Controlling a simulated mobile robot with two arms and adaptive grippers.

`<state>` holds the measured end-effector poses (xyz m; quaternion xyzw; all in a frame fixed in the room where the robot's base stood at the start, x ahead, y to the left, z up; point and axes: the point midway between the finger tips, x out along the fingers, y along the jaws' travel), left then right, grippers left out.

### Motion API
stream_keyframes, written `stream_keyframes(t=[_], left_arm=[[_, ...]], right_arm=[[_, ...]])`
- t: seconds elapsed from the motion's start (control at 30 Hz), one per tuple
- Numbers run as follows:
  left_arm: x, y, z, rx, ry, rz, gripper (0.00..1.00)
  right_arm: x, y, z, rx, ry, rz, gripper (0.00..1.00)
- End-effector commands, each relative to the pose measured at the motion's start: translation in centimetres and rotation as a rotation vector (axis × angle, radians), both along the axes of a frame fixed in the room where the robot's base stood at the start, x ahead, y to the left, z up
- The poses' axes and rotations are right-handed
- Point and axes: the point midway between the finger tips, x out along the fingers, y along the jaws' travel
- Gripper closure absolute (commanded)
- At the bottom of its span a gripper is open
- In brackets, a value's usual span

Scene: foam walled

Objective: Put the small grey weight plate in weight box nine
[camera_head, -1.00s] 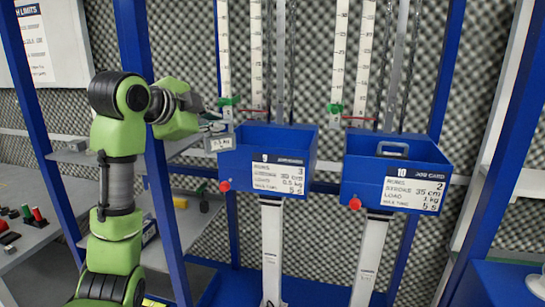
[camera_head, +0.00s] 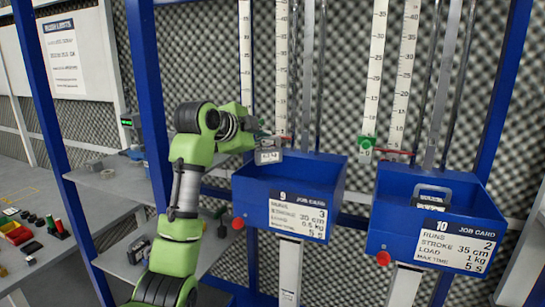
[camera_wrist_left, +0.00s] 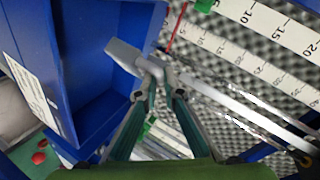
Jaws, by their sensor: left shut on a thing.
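The small grey weight plate (camera_head: 268,156) is in my left gripper (camera_head: 272,141), at the back left of weight box nine. Weight box nine (camera_head: 300,220) is blue, with a white job card marked 9 on its front. In the left wrist view the plate (camera_wrist_left: 124,56) is clamped edge-on between the fingertips (camera_wrist_left: 158,72) and reaches over the inside of box nine (camera_wrist_left: 88,92). Its height above the box floor is unclear. The part of box nine's inside that shows looks empty. My right gripper is in neither view.
Blue weight box ten (camera_head: 425,240) stands to the right, with a handled weight (camera_head: 432,192) inside. White scales (camera_head: 281,65) and metal rods rise behind box nine. A red knob (camera_head: 238,223) sits at box nine's left.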

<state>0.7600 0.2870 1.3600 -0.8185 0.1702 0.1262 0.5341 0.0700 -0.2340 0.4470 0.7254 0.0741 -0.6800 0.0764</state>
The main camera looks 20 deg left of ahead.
Motion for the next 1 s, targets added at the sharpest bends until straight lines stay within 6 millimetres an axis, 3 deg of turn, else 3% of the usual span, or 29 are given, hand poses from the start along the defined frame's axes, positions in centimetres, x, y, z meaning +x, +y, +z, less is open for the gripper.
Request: stream_keyframes(t=[0.2,0.33,0.5,0.73,1.0], left_arm=[[2.8,-0.2,-3.3,-0.002,0.000,0.000,1.00],[3.5,-0.2,-4.2,0.000,-0.003,0.000,1.00],[4.5,-0.3,-5.6,-0.003,0.000,-0.001,1.00],[4.4,-0.3,-7.9,-0.001,-0.004,0.001,1.00],[4.4,-0.2,-8.4,0.001,-0.005,0.001,1.00]], right_arm=[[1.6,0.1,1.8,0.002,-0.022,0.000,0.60],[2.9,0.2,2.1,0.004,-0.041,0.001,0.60],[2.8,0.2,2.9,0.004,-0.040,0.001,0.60],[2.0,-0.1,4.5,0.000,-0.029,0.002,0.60],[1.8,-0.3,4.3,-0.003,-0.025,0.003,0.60]])
